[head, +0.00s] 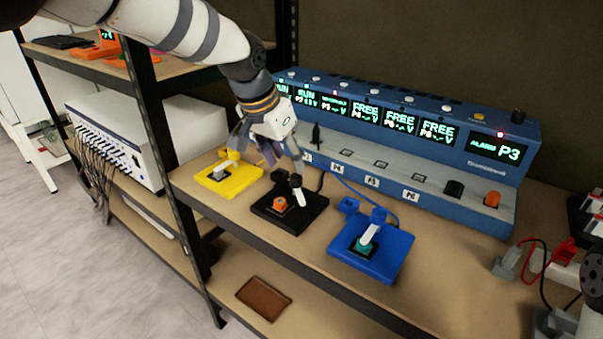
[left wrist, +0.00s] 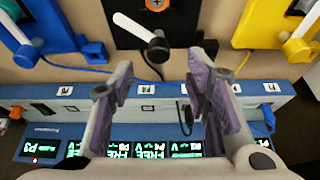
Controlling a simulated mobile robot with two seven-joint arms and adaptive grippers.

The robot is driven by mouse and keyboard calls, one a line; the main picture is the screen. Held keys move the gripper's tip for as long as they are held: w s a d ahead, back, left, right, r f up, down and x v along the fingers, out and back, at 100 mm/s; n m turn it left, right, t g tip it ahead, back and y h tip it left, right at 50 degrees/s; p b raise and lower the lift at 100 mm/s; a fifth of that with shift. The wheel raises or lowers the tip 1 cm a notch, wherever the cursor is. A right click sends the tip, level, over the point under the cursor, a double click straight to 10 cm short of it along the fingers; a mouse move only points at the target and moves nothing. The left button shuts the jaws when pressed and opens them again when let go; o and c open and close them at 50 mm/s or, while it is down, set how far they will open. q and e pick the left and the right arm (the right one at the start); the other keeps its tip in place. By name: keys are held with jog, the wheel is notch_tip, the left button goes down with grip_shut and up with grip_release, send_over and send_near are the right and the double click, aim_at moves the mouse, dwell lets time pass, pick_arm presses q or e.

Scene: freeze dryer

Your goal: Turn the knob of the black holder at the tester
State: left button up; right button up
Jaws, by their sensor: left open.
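The black holder (head: 268,213) lies flat on the bench between a yellow and a blue one. It has an orange piece, a white lever (head: 299,195) and a black knob (head: 295,181). My left gripper (head: 268,158) is open and empty, just behind and above the holder on the tester side. In the left wrist view the black knob (left wrist: 158,49) is ahead of the parted fingers (left wrist: 160,78), apart from them, with the white lever slanting away. The blue tester (head: 430,190) stands behind; its right display reads ALARM P3 beside a red light.
The yellow holder (head: 247,180) and blue holder (head: 395,255) flank the black one closely. Cables run to the tester. Red and black leads (head: 545,250) lie at the right. A dark shelf post (head: 160,120) stands at left. Part of my right arm shows at the right edge.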

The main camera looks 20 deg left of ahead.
aim_at(295, 177)
pick_arm(q)
jog(key=x, duration=0.6)
jog(key=shift+d, duration=0.1)
pick_arm(e)
jog(key=shift+s+f, duration=0.4)
jog(key=shift+f, duration=0.1)
pick_arm(q)
jog(key=shift+r, duration=0.1)
pick_arm(e)
jog(key=shift+d, duration=0.1)
pick_arm(q)
grip_shut()
